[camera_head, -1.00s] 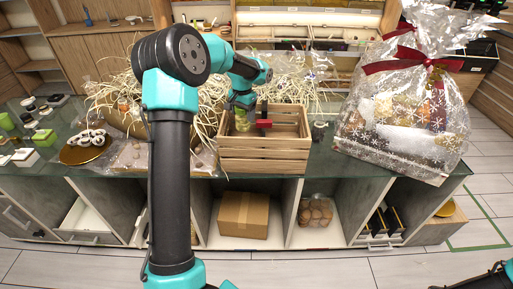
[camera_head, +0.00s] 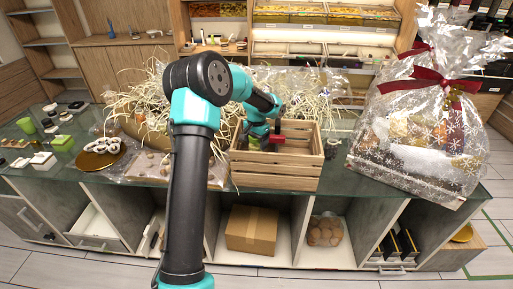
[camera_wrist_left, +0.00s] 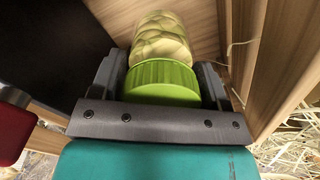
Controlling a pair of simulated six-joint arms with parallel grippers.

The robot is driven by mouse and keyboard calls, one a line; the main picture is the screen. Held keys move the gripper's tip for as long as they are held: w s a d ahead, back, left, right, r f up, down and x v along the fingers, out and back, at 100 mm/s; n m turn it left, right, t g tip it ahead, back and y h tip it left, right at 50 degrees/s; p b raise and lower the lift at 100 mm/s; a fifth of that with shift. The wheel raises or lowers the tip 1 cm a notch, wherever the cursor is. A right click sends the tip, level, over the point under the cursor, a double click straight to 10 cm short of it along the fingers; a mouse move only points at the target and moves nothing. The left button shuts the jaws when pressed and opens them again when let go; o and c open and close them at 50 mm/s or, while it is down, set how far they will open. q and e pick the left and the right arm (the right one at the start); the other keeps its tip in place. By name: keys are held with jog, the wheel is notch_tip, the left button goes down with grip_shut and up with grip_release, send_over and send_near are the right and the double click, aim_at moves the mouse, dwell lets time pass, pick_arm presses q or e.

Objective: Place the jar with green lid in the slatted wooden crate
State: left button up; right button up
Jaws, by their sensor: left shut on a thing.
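The jar with green lid (camera_wrist_left: 162,80) is between the fingers of my left gripper (camera_wrist_left: 162,75) in the left wrist view. The fingers are shut on it at the lid, and its clear body holds pale contents. In the head view my left gripper (camera_head: 256,140) reaches down inside the slatted wooden crate (camera_head: 274,175), and a bit of the jar shows behind the crate's front wall. Crate walls (camera_wrist_left: 285,55) show beside the jar in the wrist view. I cannot tell whether the jar touches the crate floor. My right gripper is out of view.
A wrapped hamper with a red bow (camera_head: 425,130) stands right of the crate. A basket with straw (camera_head: 150,120) is to the left, near a gold plate with white items (camera_head: 100,153). Small green and white boxes (camera_head: 62,143) lie farther left on the glass counter.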

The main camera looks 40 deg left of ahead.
aim_at(256, 147)
pick_arm(q)
jog(key=shift+f, duration=1.55)
jog(key=shift+f, duration=0.15)
jog(key=o, duration=1.1)
jog(key=shift+o, duration=0.2)
notch_tip(256, 147, up, 12)
jog(key=shift+r, duration=0.15)
